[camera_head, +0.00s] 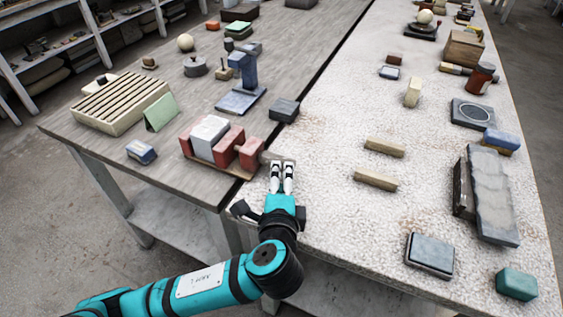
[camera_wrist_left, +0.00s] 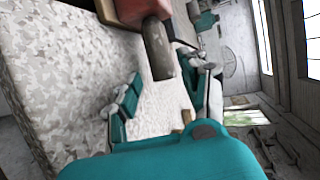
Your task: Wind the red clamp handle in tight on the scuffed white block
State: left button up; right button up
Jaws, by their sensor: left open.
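The red clamp (camera_head: 250,151) stands on the dark left table near its front right edge. The scuffed white block (camera_head: 209,134) sits upright between its red jaws. A dull grey-brown rod (camera_wrist_left: 158,50) sticks out of the clamp's red end (camera_wrist_left: 135,10) in the left wrist view. It does not look red. My left gripper (camera_head: 282,164) is just right of the clamp, at the rod's end. It is open, with the rod's end pointing in between its two fingers (camera_wrist_left: 165,90); contact cannot be told. My right gripper is not in view.
A dark grey block (camera_head: 284,110) lies behind the gripper. A blue-grey stand (camera_head: 243,85), a slatted tray (camera_head: 122,103) and a green card (camera_head: 161,113) are beyond the clamp. Two wooden bars (camera_head: 376,180) lie on the speckled right table, which is clear around the gripper.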

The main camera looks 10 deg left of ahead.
aim_at(282, 166)
pick_arm(q)
jog(key=x, duration=0.6)
jog(key=shift+w+f, duration=0.15)
jog(key=shift+w, duration=0.3)
grip_shut()
jog(key=shift+p, duration=0.35)
jog(key=g+p, duration=0.3)
jog(key=p, duration=0.6)
jog(key=m+g+p, duration=0.1)
jog(key=g+p, duration=0.1)
jog(key=p, duration=0.7)
jog(key=shift+s+m+g+y, duration=0.1)
jog(key=shift+m+g+y, duration=0.2)
jog(key=shift+g+y, duration=0.1)
jog(key=shift+g+p, duration=0.3)
jog(key=shift+p, duration=0.4)
jog(key=shift+f, duration=0.2)
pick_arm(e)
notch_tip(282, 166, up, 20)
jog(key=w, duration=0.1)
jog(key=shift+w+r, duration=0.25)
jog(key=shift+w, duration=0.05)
